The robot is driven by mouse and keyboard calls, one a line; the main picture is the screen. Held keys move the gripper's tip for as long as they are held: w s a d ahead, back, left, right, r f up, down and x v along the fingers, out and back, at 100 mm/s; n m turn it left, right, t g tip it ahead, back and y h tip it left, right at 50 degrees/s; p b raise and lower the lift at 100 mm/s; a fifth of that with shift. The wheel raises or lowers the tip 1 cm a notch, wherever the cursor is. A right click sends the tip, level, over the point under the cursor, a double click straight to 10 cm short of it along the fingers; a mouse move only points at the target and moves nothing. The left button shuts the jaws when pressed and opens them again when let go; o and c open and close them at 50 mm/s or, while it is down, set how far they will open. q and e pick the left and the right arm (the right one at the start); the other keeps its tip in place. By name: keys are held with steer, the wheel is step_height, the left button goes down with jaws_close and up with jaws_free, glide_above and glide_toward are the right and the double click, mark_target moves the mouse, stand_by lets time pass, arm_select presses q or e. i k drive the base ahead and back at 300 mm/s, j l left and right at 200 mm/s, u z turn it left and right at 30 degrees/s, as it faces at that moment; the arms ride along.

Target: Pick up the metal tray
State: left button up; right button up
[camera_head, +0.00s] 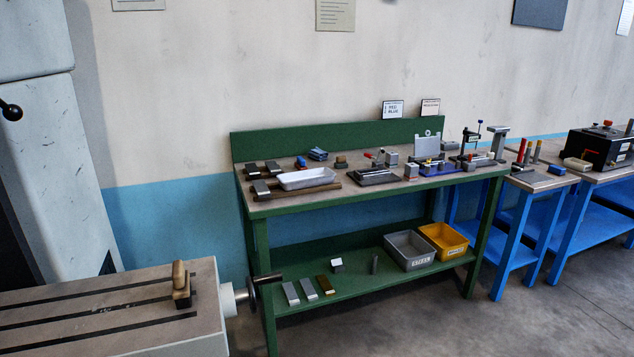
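A shallow, pale silver-white tray (306,187), which looks like the metal tray, sits on the left part of the green workbench's top (375,200). It has a raised rim and seems to rest on or between dark bars (300,193). No contents can be made out inside it. Neither of my grippers shows in the head view, and the bench stands some way off.
A machine table (100,300) with slots and a handwheel (254,290) stands at the front left, close to the bench. Blocks and fixtures fill the benchtop around the tray. Grey (408,263) and yellow bins sit on the lower shelf. Floor (420,325) is clear in front.

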mark_target(295, 180)
steer(key=i+l+z, duration=0.1)
steer(key=i+l, duration=0.2)
steer(key=i+l+z, duration=0.1)
steer(key=i+l, duration=0.15)
steer(key=i, duration=0.25)
steer(key=i+l, duration=0.2)
steer(key=i, duration=0.2)
steer(key=i+l+z, duration=0.15)
steer(key=i, duration=0.25)
steer(key=l, duration=0.1)
